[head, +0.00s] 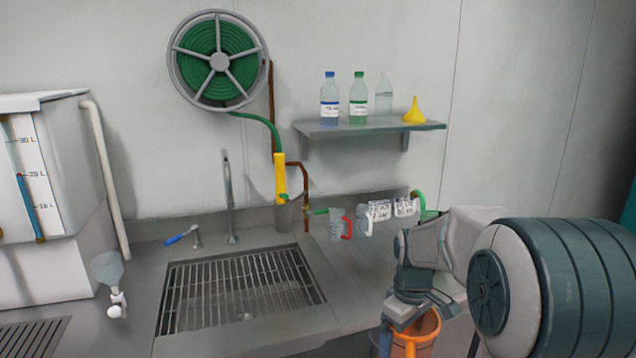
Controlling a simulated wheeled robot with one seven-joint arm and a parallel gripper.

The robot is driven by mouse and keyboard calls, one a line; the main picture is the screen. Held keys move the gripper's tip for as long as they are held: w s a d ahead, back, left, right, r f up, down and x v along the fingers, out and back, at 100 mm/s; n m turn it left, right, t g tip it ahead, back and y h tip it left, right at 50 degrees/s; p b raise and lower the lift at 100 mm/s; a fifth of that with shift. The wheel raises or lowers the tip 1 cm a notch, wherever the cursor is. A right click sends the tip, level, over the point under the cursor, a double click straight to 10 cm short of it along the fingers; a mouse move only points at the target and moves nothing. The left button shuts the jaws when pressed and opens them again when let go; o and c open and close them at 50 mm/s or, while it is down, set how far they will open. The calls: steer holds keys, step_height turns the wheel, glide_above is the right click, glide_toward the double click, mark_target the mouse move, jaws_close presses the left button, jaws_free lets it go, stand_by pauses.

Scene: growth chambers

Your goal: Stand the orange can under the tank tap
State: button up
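The orange can (428,326) is at the bottom of the head view, right of the sink, and its lower part is cut off by the frame edge. My gripper (400,325) is at the can's near upper side, by its orange handle. The fingertips overlap the can in the picture, so I cannot tell whether they are closed on the handle. The white tank (60,165) with a litre scale stands at the far left.
A sink with a grating (240,290) lies between tank and can. A tall faucet (229,200) and a blue-handled lever (182,236) stand behind it. A dark slotted grate (35,337) is at the lower left.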

step_height(320, 180, down, 19)
steer(key=a+m, duration=0.2)
steer(key=m, duration=0.6)
steer(key=shift+w+a, duration=0.3)
steer(key=shift+w, duration=0.1)
steer(key=shift+s, duration=0.15)
